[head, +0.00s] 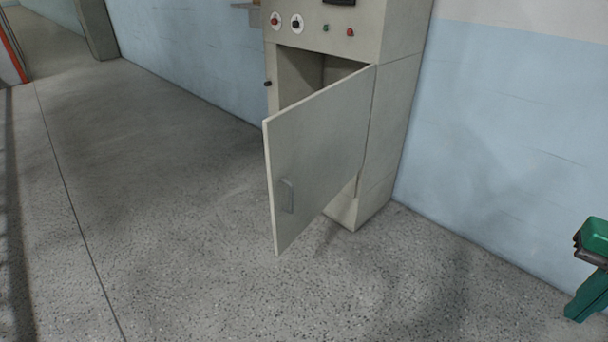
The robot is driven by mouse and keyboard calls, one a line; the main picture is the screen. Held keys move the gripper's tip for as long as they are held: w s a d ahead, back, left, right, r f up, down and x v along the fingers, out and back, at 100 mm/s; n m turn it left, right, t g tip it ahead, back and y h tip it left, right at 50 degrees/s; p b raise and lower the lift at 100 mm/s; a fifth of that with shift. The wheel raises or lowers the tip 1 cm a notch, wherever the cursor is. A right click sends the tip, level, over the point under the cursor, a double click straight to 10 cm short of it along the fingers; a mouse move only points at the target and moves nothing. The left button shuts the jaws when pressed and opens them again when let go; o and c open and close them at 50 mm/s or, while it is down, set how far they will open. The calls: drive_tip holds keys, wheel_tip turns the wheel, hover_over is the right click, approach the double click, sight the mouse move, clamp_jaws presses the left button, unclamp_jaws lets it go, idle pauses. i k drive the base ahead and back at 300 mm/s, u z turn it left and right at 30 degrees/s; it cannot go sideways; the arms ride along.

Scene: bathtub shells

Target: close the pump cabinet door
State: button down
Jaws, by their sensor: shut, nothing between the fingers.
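The pump cabinet (392,150) is a tall cream-grey metal box against the blue wall. Its door (325,140) stands wide open, joined at its right edge and swung out over the floor towards me. A small grey handle (287,196) sits low near the door's free left edge. Part of the dark cabinet opening (298,75) shows above the door; the door hides most of the rest. My gripper is not in view.
Knobs and buttons (296,22) are on the panel above the opening. A green object with a dark metal part (594,240) stands at the right edge, partly cut off. The speckled floor (160,200) left of and before the door is clear.

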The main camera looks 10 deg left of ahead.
sight(314, 146)
drive_tip(key=i, duration=0.95)
drive_tip(key=u, duration=0.05)
